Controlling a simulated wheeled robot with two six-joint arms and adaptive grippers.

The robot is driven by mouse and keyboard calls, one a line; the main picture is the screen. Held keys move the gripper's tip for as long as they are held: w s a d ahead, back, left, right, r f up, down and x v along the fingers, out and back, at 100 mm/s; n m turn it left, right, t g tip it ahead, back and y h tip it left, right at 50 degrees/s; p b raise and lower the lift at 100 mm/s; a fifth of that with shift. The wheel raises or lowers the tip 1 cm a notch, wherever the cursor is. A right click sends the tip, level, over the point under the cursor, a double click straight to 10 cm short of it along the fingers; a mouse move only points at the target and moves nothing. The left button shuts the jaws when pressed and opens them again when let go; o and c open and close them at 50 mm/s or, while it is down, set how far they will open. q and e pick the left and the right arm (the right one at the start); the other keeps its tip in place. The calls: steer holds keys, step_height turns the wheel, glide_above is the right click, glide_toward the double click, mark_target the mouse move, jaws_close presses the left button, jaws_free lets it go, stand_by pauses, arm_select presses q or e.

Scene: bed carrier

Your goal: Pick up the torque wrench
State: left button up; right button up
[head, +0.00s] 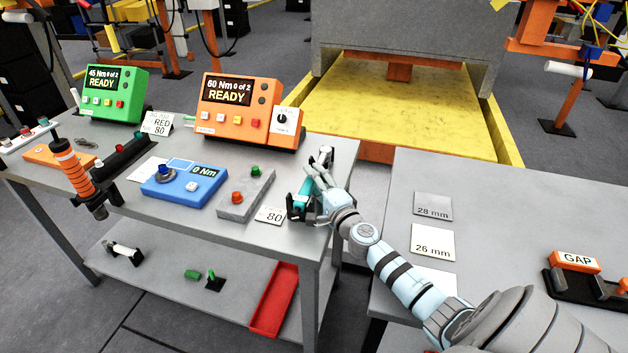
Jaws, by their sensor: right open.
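A teal tool (302,200), which looks like the torque wrench, lies at the right end of the left grey table, with dark parts at its near and far ends. My right gripper (315,178) is open, with its fingers over and beside the tool. The fingers and wrist hide part of it, and I cannot tell whether they touch it. My left gripper is not in view.
The right table (510,215) holds labelled plates and a GAP device (578,262).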

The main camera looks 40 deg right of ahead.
steer(key=shift+w, duration=0.2)
steer(key=shift+s, duration=0.1)
jaws_close()
steer(key=shift+r, duration=0.1)
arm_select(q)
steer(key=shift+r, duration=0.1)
